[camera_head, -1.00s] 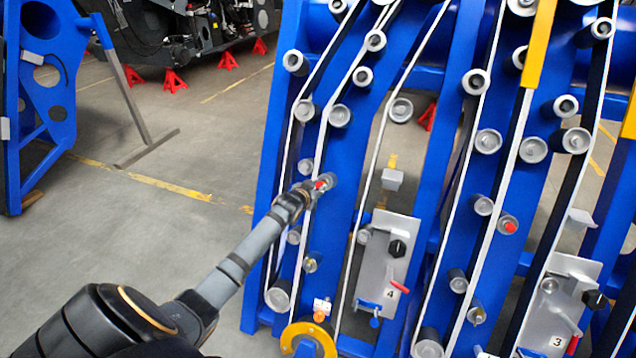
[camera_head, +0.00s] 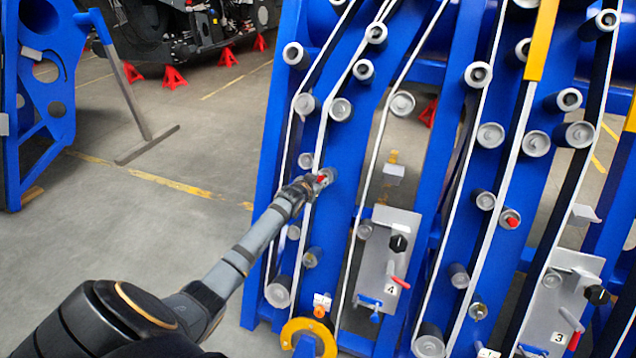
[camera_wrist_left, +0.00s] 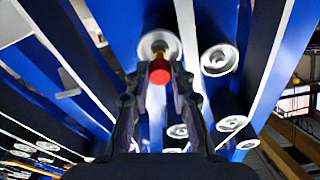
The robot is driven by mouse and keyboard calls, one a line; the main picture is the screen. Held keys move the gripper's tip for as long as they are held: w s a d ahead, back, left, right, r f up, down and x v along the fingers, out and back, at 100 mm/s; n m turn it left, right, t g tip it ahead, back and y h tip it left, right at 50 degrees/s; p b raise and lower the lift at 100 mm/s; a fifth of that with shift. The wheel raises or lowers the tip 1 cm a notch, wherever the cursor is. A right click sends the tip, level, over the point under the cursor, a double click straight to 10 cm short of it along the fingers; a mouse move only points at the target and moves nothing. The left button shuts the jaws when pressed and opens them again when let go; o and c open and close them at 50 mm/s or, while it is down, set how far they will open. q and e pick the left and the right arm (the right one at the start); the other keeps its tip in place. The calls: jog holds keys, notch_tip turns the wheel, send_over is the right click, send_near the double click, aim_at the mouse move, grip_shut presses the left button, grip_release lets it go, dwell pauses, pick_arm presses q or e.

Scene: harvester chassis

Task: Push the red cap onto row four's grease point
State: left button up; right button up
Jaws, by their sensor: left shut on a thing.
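My left gripper (camera_head: 311,184) reaches in from the lower left and is shut on the red cap (camera_head: 321,179). In the left wrist view the cap (camera_wrist_left: 159,72) sits between the fingertips (camera_wrist_left: 159,78). Just beyond it a brass grease point (camera_wrist_left: 159,52) stands out from the centre of a grey roller (camera_wrist_left: 150,42). The cap lines up with the brass and seems to meet it; I cannot tell how far it is seated. In the head view this roller (camera_head: 329,173) is on the blue row with the plate marked 4 (camera_head: 380,262). My right gripper is not in view.
Row three, to the right, has a red cap (camera_head: 511,219) on one roller. White belts and several grey rollers surround the gripper. A yellow ring (camera_head: 298,328) is at row four's foot. Open grey floor (camera_head: 140,225) lies to the left.

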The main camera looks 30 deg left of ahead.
pick_arm(q)
jog(key=shift+r+p, duration=0.1)
jog(key=shift+p, duration=0.7)
dwell(1.1)
jog(key=shift+f+b+x, duration=0.2)
jog(key=shift+b+x, duration=0.95)
jog(key=shift+b, duration=0.15)
jog(key=o, duration=0.8)
jog(key=shift+s, duration=0.1)
jog(key=v, duration=1.2)
jog(key=shift+r, duration=0.1)
jog(key=shift+a, duration=0.1)
